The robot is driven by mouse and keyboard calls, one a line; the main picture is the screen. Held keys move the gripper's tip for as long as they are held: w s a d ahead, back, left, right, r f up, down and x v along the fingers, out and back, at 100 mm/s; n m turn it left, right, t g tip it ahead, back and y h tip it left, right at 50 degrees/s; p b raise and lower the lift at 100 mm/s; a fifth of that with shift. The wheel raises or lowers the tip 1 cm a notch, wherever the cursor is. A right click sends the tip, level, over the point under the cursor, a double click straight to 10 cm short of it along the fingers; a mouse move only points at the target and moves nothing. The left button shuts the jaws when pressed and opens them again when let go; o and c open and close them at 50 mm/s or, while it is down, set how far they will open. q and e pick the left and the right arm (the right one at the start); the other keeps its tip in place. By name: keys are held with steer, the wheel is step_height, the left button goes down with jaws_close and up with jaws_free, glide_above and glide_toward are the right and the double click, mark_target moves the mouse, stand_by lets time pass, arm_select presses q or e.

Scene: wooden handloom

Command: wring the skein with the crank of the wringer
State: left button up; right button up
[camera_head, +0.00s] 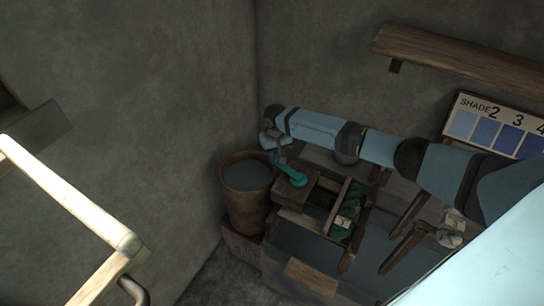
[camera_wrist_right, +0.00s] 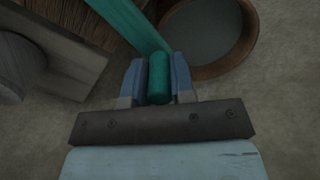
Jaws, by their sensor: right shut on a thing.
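The teal crank (camera_head: 292,175) of the wringer is on the left end of the wooden wringer frame (camera_head: 296,221) in the head view. My right gripper (camera_head: 275,156) is at the crank's upper end. In the right wrist view, its two blue-grey fingers (camera_wrist_right: 158,80) are shut around the crank's green handle (camera_wrist_right: 159,77), and the teal crank arm (camera_wrist_right: 132,22) runs up and left from there. Dark green skein-like material (camera_head: 350,203) shows in the wooden frame; the skein's full shape is partly hidden. My left gripper does not show.
A wooden bucket (camera_head: 234,209) of dark liquid stands just left of the wringer, near my right gripper. A vat (camera_head: 318,257) lies below the frame. A shade card (camera_head: 485,126) and a wooden shelf (camera_head: 440,52) are on the right wall. A pale wooden bar (camera_head: 62,190) crosses the left.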

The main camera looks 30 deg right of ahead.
steer(key=s+d+p, duration=0.3)
steer(key=d+p, duration=0.1)
steer(key=d, duration=0.6)
steer(key=shift+d+p, duration=0.3)
steer(key=shift+d, duration=0.1)
stand_by(0.9)
steer(key=shift+d+f, duration=0.1)
steer(key=shift+d, duration=0.05)
stand_by(1.5)
stand_by(0.5)
